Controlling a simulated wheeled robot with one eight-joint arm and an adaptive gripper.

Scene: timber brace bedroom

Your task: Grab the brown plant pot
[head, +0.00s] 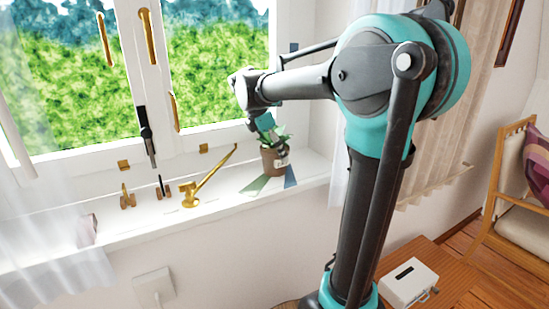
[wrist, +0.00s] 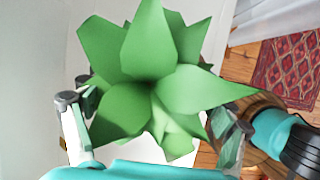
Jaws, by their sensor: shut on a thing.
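The brown plant pot (head: 269,161) is at the right end of the white windowsill, upright, with a green leafy plant (head: 279,131) in it. My gripper (head: 272,140) reaches down over the plant from above and is shut on the pot; its fingers are partly lost among the leaves. In the wrist view the green leaves (wrist: 150,60) fill the middle and hide the pot. My gripper's fingers (wrist: 150,112) stand on both sides of the plant. I cannot tell whether the pot's base touches the sill.
A brass window handle piece (head: 190,195) and small brass fittings (head: 127,197) are on the sill (head: 225,205) left of the pot. The window frame is behind. A white box (head: 408,283) sits on a wooden table, and a chair (head: 520,200) stands at right.

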